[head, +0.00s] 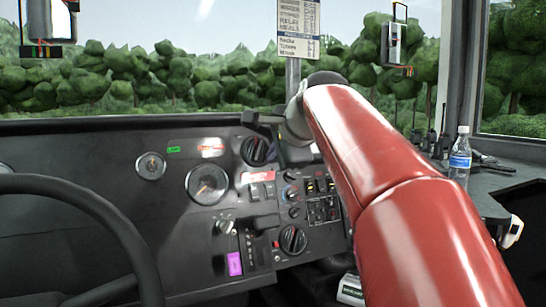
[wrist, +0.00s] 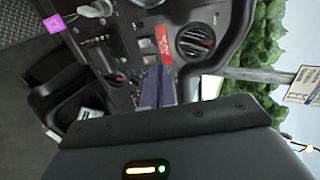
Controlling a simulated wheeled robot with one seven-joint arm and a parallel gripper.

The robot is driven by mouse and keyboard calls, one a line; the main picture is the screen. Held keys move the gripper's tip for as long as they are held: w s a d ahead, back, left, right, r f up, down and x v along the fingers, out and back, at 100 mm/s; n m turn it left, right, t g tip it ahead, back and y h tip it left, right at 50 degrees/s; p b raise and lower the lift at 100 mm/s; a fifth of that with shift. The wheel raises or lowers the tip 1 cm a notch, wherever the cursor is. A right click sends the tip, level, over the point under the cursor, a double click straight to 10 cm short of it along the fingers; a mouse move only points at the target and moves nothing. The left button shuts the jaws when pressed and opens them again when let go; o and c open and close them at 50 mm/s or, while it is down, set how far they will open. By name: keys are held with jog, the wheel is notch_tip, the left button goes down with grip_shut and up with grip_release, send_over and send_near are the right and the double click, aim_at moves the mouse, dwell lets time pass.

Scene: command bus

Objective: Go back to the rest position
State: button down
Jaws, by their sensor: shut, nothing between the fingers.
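My red arm reaches from the lower right of the head view up to the middle of the dashboard (head: 100,220). My gripper (wrist: 158,87) shows in the wrist view as two grey-blue fingers close together, shut and empty. It points at the dashboard near a red label (wrist: 165,45) and a round air vent (wrist: 196,40). The gap between fingertips and panel is hard to judge. In the head view the arm's end hides the fingertips and part of the panel.
A steering wheel (head: 125,240) is at the left. A water bottle (head: 460,155) and several radios (head: 435,140) stand on the right ledge. A sign on a pole (head: 298,30) rises behind the arm. Switches and knobs (head: 292,240) fill the panel below.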

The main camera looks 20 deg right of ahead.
jog(key=shift+f, duration=0.1)
jog(key=s+a+f+n+g+p, duration=0.2)
jog(key=s+f+n, duration=0.6)
jog(key=s+f, duration=0.5)
jog(key=s+a+f+n+g+p, duration=0.2)
jog(key=s+a+f+n+g, duration=0.2)
jog(key=s+f+n, duration=0.5)
jog(key=s+a+f, duration=0.2)
jog(key=s+f, duration=0.1)
jog(key=f, duration=0.4)
jog(key=shift+s+a+f+n, duration=0.15)
jog(key=shift+s+f+n, duration=0.15)
jog(key=shift+s, duration=0.1)
jog(key=shift+r, duration=0.15)
